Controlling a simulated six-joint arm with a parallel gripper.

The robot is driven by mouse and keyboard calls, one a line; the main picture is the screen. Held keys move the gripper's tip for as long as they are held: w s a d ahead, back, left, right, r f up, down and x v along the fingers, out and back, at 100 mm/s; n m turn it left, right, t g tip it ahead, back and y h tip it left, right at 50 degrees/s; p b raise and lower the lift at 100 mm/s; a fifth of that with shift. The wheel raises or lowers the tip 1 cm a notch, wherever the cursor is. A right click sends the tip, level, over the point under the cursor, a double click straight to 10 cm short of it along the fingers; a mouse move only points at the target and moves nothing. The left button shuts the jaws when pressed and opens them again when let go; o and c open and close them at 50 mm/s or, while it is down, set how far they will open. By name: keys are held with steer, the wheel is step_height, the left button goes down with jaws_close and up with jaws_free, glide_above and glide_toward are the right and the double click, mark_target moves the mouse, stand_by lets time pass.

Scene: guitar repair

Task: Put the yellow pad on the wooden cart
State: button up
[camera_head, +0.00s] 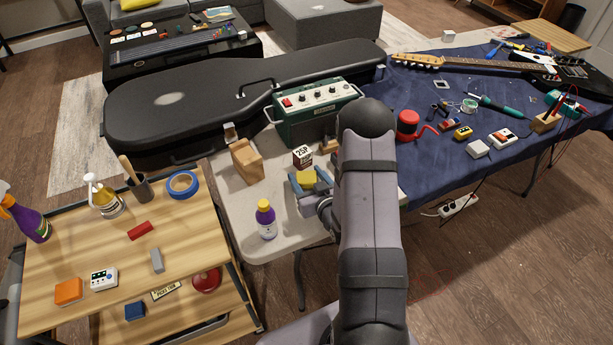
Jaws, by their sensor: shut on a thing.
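The yellow pad (307,176) is small and sits between the fingers of my gripper (305,182), above the pale end of the long table. My gripper is shut on it; my arm hides part of the gripper and the table behind. The wooden cart (200,228) stands at the lower left, apart from my gripper, with a light wood top and a lower shelf.
On the cart top are a red block (140,230), a grey block (157,260), an orange block (68,291), blue tape (182,184) and bottles. A wooden block (246,162) and green amplifier (312,118) stand behind.

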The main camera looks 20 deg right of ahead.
steer(key=shift+f, duration=0.2)
steer(key=o, duration=1)
steer(key=shift+r, duration=0.1)
steer(key=shift+r, duration=0.15)
steer(key=b+v, duration=0.1)
steer(key=v, duration=0.5)
steer(key=shift+s+r, duration=0.1)
steer(key=shift+s, duration=0.2)
steer(key=shift+s+r, duration=0.15)
steer(key=shift+s, duration=0.25)
steer(key=shift+c, duration=0.6)
